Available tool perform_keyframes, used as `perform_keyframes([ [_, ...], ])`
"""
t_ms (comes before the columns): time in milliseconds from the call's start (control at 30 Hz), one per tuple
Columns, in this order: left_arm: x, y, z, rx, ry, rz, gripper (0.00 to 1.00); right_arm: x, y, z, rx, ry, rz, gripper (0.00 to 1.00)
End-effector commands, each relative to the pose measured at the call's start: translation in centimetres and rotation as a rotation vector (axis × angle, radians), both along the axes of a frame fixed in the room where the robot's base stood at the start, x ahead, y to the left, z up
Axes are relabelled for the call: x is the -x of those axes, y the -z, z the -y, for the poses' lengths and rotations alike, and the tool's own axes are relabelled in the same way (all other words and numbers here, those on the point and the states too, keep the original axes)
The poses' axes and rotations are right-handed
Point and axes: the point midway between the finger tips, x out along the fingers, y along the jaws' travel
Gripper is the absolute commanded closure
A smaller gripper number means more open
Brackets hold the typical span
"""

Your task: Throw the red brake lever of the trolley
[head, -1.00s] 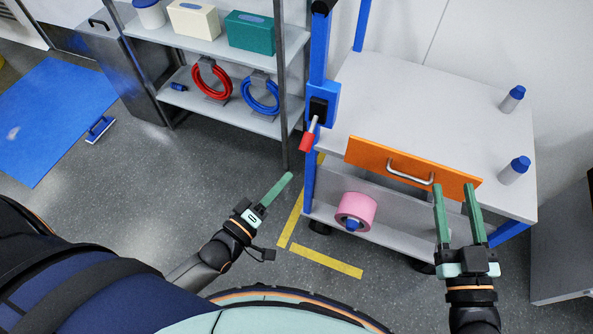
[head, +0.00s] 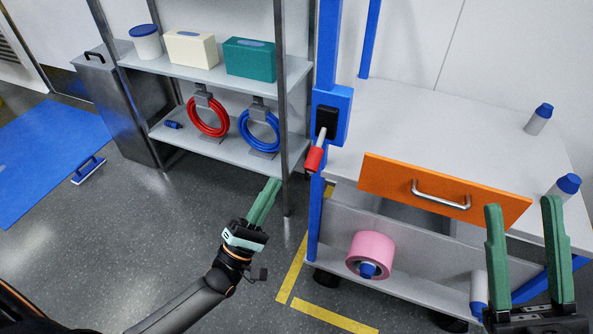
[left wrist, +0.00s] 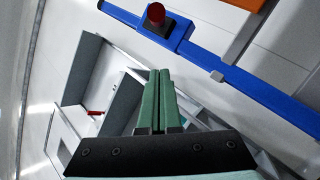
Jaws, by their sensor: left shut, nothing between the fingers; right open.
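The red brake lever (head: 315,158) has a red grip on a grey rod, mounted on a black and blue housing on the trolley's blue post. The rod slants down and a little left from its pivot. In the left wrist view the lever's red end (left wrist: 156,16) points toward the camera at the top. The trolley (head: 420,130) has a grey top and an orange drawer front. My left gripper (head: 274,186) is shut and empty, below and left of the lever, apart from it. My right gripper (head: 522,208) is open and empty in front of the trolley's right side.
The orange drawer (head: 388,178) stands partly open. A pink tape roll (head: 371,254) lies on the lower shelf. A grey rack (head: 225,148) with red and blue coils stands left of the trolley. Yellow tape (head: 292,268) marks the floor. Open floor lies left of my left gripper.

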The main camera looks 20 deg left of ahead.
Motion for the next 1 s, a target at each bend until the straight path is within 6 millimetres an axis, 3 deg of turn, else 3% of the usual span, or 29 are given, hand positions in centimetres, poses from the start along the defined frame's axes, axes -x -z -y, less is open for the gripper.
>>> perform_keyframes([
  [267, -4.3, -3.5, 1.5, 0.003, -0.001, 0.003, 1.0, -0.1, 0.6, -0.1, -0.002, -0.004, -0.006, 0.5],
  [533, -3.0, -4.9, 4.2, 0.0, 0.0, -0.001, 1.0, -0.1, 0.7, -0.1, 0.0, -0.004, -0.008, 0.5],
  [1000, -2.9, -5.1, 4.5, -0.001, -0.001, -0.002, 1.0, -0.1, 0.7, -0.1, 0.0, -0.003, -0.007, 0.5],
])
